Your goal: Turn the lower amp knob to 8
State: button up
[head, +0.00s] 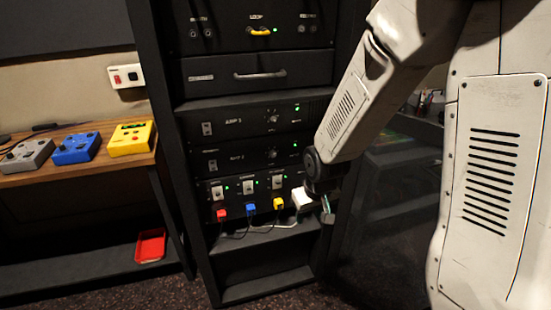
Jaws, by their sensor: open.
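The lower amp (225,160) is a black rack panel that seems to be labelled AMP 2, with a small switch at its left. Its dark round knob (272,154) is at the right of the panel, next to a green light; the knob's setting is too small to read. The upper amp (225,122) sits directly above with a similar knob (272,119). My gripper (327,207) is at the rack's right side, lower than the lower amp's knob and apart from it. It is open; its fingers are small and partly hidden by my wrist.
Below the amps, a panel of switches (248,186) has red, blue and yellow plugs with cables. A drawer (258,74) is above. A wooden bench (75,170) with several pedals stands left, a red tray (150,246) beneath it. My arm covers the right side.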

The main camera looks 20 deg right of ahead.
jog(key=w+f+t, duration=0.4)
jog(key=w+f, duration=0.4)
jog(key=w, duration=0.1)
jog(key=n+t+y, duration=0.1)
jog(key=n+t, duration=0.1)
jog(key=t, duration=0.9)
send_near(274, 155)
jog(key=w, duration=0.8)
jog(key=shift+w+a+f, duration=0.1)
jog(key=shift+w+a, duration=0.05)
jog(key=shift+a, duration=0.15)
grip_shut()
